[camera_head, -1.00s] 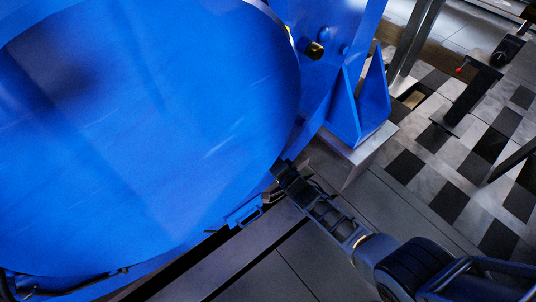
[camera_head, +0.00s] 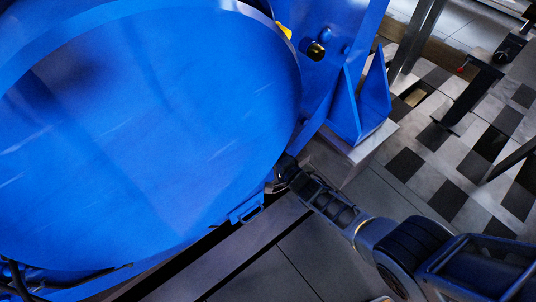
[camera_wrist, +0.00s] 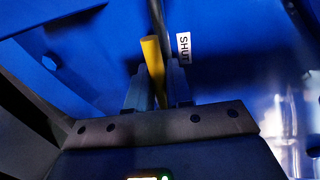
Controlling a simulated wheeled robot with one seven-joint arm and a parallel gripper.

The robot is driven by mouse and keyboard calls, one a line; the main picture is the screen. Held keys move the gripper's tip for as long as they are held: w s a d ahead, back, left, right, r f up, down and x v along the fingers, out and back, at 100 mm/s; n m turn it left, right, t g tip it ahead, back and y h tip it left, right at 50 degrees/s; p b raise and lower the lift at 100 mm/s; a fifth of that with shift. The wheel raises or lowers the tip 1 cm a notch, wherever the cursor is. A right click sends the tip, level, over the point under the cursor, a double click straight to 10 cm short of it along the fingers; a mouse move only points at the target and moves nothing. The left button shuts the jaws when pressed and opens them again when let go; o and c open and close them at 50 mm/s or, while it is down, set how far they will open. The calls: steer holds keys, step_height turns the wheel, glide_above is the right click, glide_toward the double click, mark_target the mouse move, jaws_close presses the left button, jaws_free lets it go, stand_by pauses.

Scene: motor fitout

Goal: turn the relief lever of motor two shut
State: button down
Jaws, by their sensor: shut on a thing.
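The relief lever is a yellow bar (camera_wrist: 152,62) in the wrist view, standing between the two fingers of my gripper (camera_wrist: 155,88). My gripper is shut on it; the lever's tip sticks out above the fingers. A white label reading SHUT (camera_wrist: 183,47) is on the blue surface just right of the lever's tip. In the head view my gripper (camera_head: 283,168) reaches in at the lower right edge of a large round blue body (camera_head: 150,140). The fingertips and the lever are hidden or too small to tell there.
A blue bracket (camera_head: 345,110) stands on a pale block (camera_head: 352,148) right of the round body. A dark stand (camera_head: 468,95) is on the tiled floor at the upper right. A dark rod (camera_wrist: 158,25) runs behind the lever.

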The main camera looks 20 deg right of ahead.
steer(key=c, duration=1.2)
jaws_free()
steer(key=shift+p+v, duration=2.55)
steer(key=shift+v, duration=1.35)
